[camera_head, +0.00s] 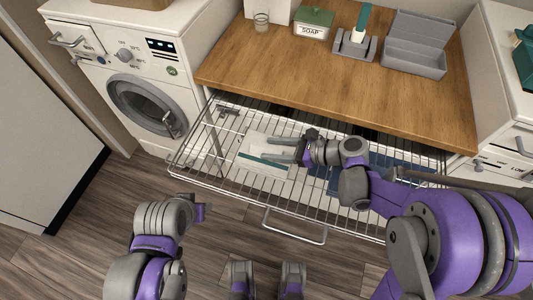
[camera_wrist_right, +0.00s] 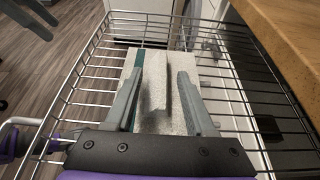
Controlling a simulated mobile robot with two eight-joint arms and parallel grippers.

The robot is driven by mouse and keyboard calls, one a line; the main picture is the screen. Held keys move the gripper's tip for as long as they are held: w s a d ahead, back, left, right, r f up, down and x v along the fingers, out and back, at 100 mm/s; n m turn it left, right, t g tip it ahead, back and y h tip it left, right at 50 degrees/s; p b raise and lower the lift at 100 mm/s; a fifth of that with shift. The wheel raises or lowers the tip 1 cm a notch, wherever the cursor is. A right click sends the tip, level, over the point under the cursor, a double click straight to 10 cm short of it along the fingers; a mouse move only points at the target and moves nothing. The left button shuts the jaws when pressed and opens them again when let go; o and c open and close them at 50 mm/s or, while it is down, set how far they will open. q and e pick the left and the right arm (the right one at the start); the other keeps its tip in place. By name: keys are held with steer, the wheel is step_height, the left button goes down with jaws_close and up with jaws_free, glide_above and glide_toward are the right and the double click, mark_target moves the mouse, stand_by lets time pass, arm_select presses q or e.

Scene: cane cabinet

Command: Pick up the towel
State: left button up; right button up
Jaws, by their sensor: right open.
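A folded white towel (camera_head: 262,158) with a teal stripe lies in the pulled-out wire basket drawer (camera_head: 215,175). In the right wrist view the towel (camera_wrist_right: 153,88) shows between the two fingers, with a raised fold in the middle. My right gripper (camera_head: 268,148) is open over the towel, one finger on each side of that fold; it also shows in the wrist view (camera_wrist_right: 160,80). I cannot tell if the fingers touch the cloth. My left gripper (camera_head: 204,212) is in front of the drawer, away from the towel, its fingers mostly hidden in the head view.
A dark blue cloth (camera_head: 325,176) lies in the basket under my right arm. The wooden countertop (camera_head: 330,75) overhangs the basket's back; a soap box (camera_head: 314,24), glass (camera_head: 261,22), brush holder (camera_head: 355,44) and grey box (camera_head: 414,55) stand on it. A washing machine (camera_head: 150,60) is left.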

steer(key=shift+w+a+f, duration=0.25)
steer(key=shift+a+f, duration=0.05)
steer(key=shift+a, duration=0.3)
jaws_close()
